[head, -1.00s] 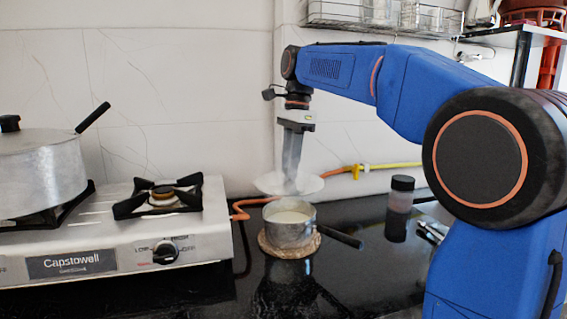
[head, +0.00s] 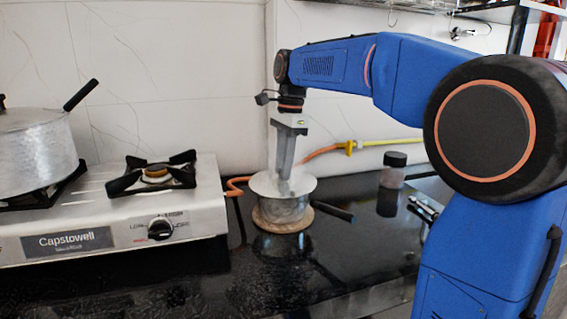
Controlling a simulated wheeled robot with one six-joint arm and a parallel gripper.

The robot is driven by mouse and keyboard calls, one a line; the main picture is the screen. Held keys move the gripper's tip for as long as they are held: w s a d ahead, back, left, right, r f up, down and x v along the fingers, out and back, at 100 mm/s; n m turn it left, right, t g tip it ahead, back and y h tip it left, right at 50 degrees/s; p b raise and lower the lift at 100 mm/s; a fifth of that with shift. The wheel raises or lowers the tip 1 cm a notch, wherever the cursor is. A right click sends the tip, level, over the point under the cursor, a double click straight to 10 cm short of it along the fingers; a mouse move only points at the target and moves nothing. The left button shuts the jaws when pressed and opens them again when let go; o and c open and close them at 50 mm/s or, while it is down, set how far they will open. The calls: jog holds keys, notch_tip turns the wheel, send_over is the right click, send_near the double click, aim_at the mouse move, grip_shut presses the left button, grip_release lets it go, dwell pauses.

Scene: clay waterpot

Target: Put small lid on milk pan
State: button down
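The small lid (head: 262,184) is a pale round disc lying across the top of the milk pan (head: 283,211). It covers the pan's opening; whether it sits fully on the rim or just above it is hard to tell. The pan is small and silvery, with a dark handle (head: 333,212) pointing right. My gripper (head: 285,178) points down at the lid's middle.
The pan stands on a round woven mat (head: 268,224) on the black counter. A steel gas stove (head: 120,215) with a large pot (head: 35,150) is at left. A dark-capped jar (head: 393,172) stands at right. A hose runs behind along the wall.

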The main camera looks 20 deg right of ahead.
jog(key=shift+f, duration=0.7)
dwell(1.1)
jog(key=c, duration=1.4)
grip_release()
jog(key=r, duration=0.5)
jog(key=d+r, duration=0.1)
jog(key=r, duration=0.5)
jog(key=d+r, duration=0.1)
jog(key=r, duration=0.5)
jog(key=shift+w+r, duration=0.15)
jog(key=shift+r, duration=0.05)
